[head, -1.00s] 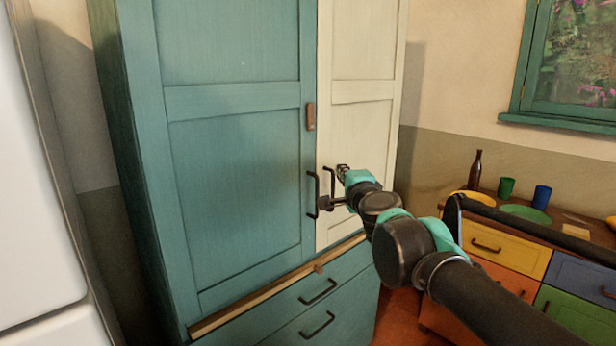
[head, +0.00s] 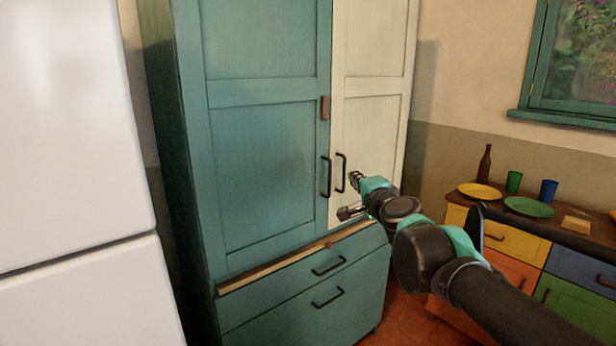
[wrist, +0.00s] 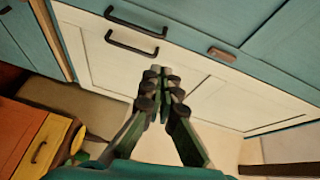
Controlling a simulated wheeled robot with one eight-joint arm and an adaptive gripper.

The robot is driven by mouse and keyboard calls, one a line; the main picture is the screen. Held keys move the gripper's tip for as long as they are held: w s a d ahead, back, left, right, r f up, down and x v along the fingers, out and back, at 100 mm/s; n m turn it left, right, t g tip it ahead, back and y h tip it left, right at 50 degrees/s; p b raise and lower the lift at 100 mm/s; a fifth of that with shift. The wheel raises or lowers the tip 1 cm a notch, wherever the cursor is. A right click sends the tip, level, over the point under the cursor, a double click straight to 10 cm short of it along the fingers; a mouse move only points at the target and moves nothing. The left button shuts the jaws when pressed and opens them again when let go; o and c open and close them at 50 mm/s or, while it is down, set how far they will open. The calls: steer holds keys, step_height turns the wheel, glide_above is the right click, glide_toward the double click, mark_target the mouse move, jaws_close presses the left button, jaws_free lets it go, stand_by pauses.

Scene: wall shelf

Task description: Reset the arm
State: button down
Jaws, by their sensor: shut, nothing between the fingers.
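My gripper (head: 355,178) is in front of the cream door (head: 372,130) of a tall cabinet, just right of the two dark door handles in the head view. In the wrist view my gripper (wrist: 160,74) has its fingers together, with nothing between them. My dark arm with teal joints reaches in from the lower right. The cream door (wrist: 105,62) fills much of the wrist view. The teal door's handle (head: 325,177) and the cream door's handle (head: 341,172) look clear of the fingers.
The teal cabinet door (head: 265,150) and cream door look closed, above two drawers (head: 330,285). A white fridge (head: 70,150) stands close on the left. At right, a coloured-drawer counter (head: 510,235) bears a bottle (head: 485,165), cups and plates. Red floor shows between cabinet and counter.

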steer(key=s+a+f+n+g+y, duration=0.15)
steer(key=f+n+g, duration=0.3)
steer(key=f, duration=0.55)
steer(key=s+a+f+n+g, duration=0.1)
steer(key=s+f+n+g, duration=0.15)
steer(key=f+n, duration=0.55)
steer(key=s+d+f+g+h, duration=0.2)
steer(key=s+d+f, duration=0.3)
steer(key=f, duration=0.3)
steer(key=s+d+f+n+g+h, duration=0.1)
steer(key=s+d+f+g+h, duration=0.2)
steer(key=f, duration=0.5)
steer(key=s+d+g, duration=0.1)
steer(key=s, duration=0.1)
steer(key=shift+s+d+f, duration=0.3)
steer(key=shift+s+d, duration=0.05)
steer(key=shift+s, duration=0.05)
steer(key=shift+n, duration=0.25)
